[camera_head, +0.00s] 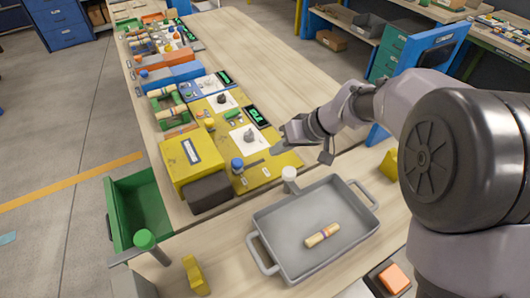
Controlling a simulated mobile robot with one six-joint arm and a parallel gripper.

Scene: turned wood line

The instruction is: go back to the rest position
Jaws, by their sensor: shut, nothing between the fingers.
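My gripper (279,149) is at the end of my arm, which reaches in from the right. It is above the yellow board (278,168) near the middle of the picture. Its fingers are small and dark here; they look closed, with nothing seen between them. The grey tray (270,215) with two handles is on the near table, in front of and below my gripper. A light wooden turned piece (322,235) with coloured bands lies in the tray, apart from my gripper.
A yellow box (190,160) and a dark block (208,193) stand left of my gripper. A green bin (140,205) hangs at the table's left edge. A white-topped post (289,174) stands behind the tray. The far table's right side (265,60) is clear.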

